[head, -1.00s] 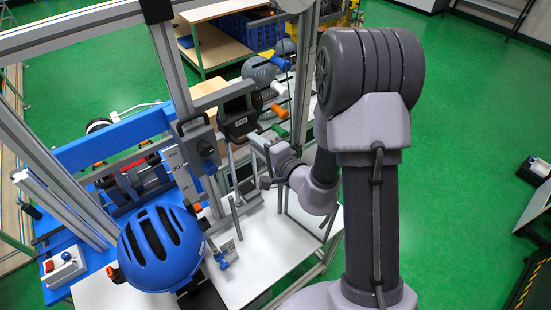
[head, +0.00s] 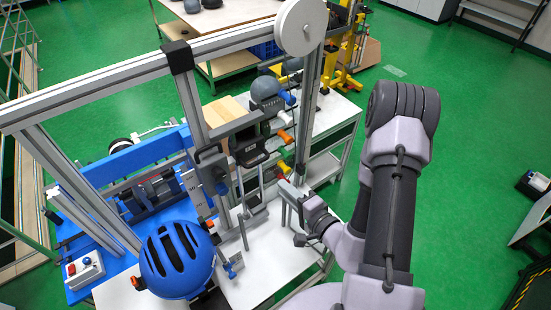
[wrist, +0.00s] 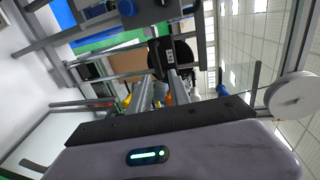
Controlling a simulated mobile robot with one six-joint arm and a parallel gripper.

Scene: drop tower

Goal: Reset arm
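My arm is folded at the right of the head view. My gripper (head: 287,192) is in front of the aluminium drop tower frame (head: 193,97), above the white table (head: 262,262). In the wrist view my gripper (wrist: 163,78) shows two grey fingers with a gap between them. I see nothing held between them. The blue helmet (head: 176,258) rests at the tower's lower left, apart from my gripper.
A rack beside the tower carries a grey ball (head: 265,88) and several coloured handles, one orange (head: 285,137). A white wheel (head: 300,27) tops the frame; it also shows in the wrist view (wrist: 294,96). The green floor at right is mostly clear.

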